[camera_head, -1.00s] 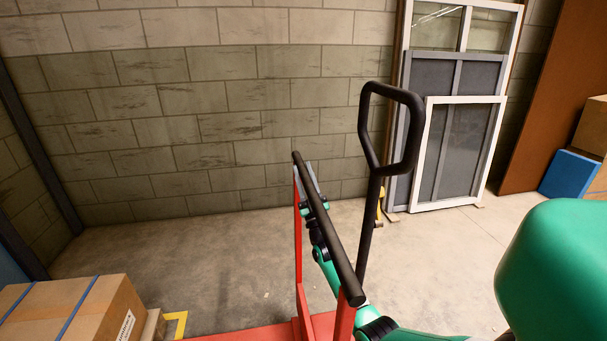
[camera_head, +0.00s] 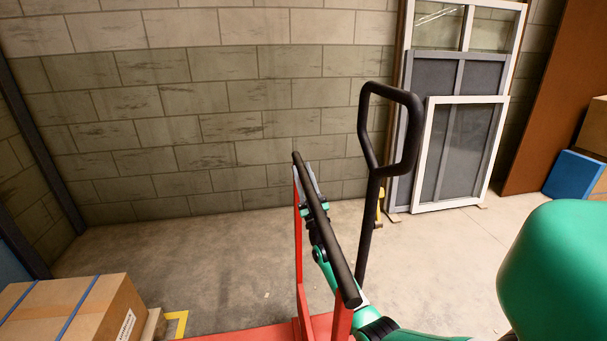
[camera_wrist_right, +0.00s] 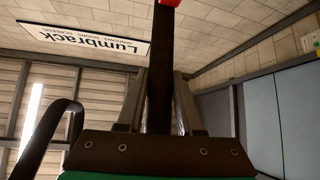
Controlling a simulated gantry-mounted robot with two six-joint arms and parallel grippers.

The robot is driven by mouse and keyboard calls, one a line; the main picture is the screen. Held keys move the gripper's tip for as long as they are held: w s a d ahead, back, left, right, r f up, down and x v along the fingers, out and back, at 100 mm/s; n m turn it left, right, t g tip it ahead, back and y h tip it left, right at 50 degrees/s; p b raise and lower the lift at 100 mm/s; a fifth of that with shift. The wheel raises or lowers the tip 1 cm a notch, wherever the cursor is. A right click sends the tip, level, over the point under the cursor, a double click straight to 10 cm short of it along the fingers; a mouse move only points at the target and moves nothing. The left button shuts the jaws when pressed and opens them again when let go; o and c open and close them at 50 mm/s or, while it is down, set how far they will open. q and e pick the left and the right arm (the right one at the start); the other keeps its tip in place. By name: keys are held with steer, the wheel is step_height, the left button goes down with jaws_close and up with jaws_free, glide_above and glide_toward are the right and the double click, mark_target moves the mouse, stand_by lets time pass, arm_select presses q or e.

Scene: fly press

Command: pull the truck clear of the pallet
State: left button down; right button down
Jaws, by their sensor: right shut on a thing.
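The truck shows as a red frame (camera_head: 298,245) with a long black push bar (camera_head: 335,250) across its top and a red deck (camera_head: 250,334) below. My right gripper (camera_head: 311,196) is shut on the push bar near its far end. In the right wrist view the jaws (camera_wrist_right: 160,95) close around the dark bar, with a red end at the top. The pallet (camera_head: 154,326) shows only as a small wooden edge at the lower left, beside a carton (camera_head: 75,312) with blue straps. My left gripper is out of view.
A black loop handle (camera_head: 364,235) stands just right of the push bar; its base is hidden. It also shows in the right wrist view (camera_wrist_right: 42,140). Window frames (camera_head: 455,150) lean on the block wall. Bare concrete floor lies between truck and wall. Yellow floor marking (camera_head: 180,320) shows by the pallet.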

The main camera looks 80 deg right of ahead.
steer(key=c, duration=1)
jaws_free()
steer(key=shift+s+d, duration=0.2)
steer(key=shift+s, duration=0.35)
steer(key=o, duration=0.4)
steer(key=shift+s+d, duration=0.1)
steer(key=shift+s, duration=0.3)
steer(key=p+v, duration=0.2)
steer(key=v, duration=0.9)
steer(key=shift+w+a+f, duration=0.1)
steer(key=shift+a+f, duration=0.1)
steer(key=shift+a, duration=0.1)
steer(key=shift+r, duration=0.1)
